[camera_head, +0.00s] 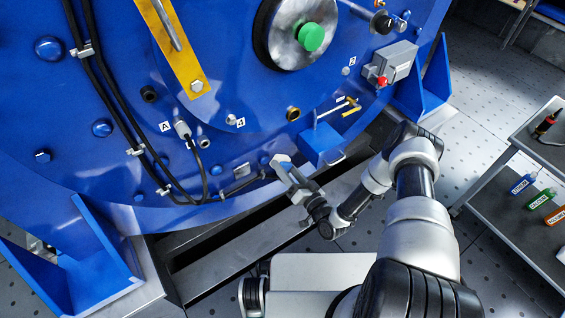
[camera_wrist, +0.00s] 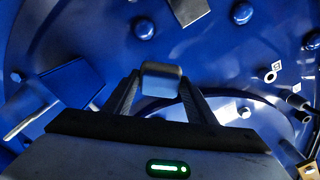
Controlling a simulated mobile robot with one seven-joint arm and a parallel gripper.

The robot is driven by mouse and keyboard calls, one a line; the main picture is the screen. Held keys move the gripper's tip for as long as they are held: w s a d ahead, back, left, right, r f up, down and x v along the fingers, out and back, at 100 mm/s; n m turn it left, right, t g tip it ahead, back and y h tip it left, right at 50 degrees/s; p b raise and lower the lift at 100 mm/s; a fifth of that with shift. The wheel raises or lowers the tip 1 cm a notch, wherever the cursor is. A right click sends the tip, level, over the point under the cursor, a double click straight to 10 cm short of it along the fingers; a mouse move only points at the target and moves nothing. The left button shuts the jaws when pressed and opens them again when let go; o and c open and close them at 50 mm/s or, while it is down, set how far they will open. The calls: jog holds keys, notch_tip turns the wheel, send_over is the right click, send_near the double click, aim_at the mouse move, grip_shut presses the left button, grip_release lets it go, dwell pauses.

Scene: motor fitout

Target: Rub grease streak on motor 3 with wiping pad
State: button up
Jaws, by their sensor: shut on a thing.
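The large blue round motor housing (camera_head: 90,160) fills the left and middle of the head view. It also fills the wrist view (camera_wrist: 80,40). I cannot read a motor number on it. My gripper (camera_head: 286,170) is near the housing's lower part, left of a small blue box. In the wrist view my gripper (camera_wrist: 162,92) is shut on a small grey block with rounded edges, which I take as the wiping pad (camera_wrist: 162,80). The pad is in front of the blue surface; I cannot tell whether it touches. I cannot make out a grease streak for certain.
A blue box (camera_head: 320,145) and a grey switch box with a red knob (camera_head: 390,65) stick out of the housing. Black cables (camera_head: 115,120) run down its left. A grey cart (camera_head: 520,190) with coloured bottles stands right. A dark frame lies below.

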jog(key=w+a+f, duration=0.1)
jog(key=w+a, duration=0.2)
jog(key=w, duration=0.2)
jog(key=shift+a+f, duration=0.2)
jog(key=shift+f, duration=0.2)
jog(key=shift+x, duration=1.05)
dwell(0.4)
jog(key=shift+w+d, duration=0.5)
jog(key=shift+d, duration=0.35)
jog(key=shift+w+d, duration=0.5)
jog(key=shift+d, duration=0.4)
jog(key=shift+w+a, duration=0.1)
jog(key=shift+s+a+r, duration=0.1)
jog(key=shift+s+a, duration=0.25)
jog(key=shift+a, duration=0.3)
jog(key=shift+s+a, duration=0.35)
jog(key=shift+a, duration=0.3)
jog(key=shift+s+a+r, duration=0.1)
jog(key=shift+s+a, duration=0.2)
jog(key=shift+a, duration=0.35)
jog(key=shift+c, duration=0.4)
jog(key=shift+p+v, duration=0.3)
jog(key=shift+v, duration=2.8)
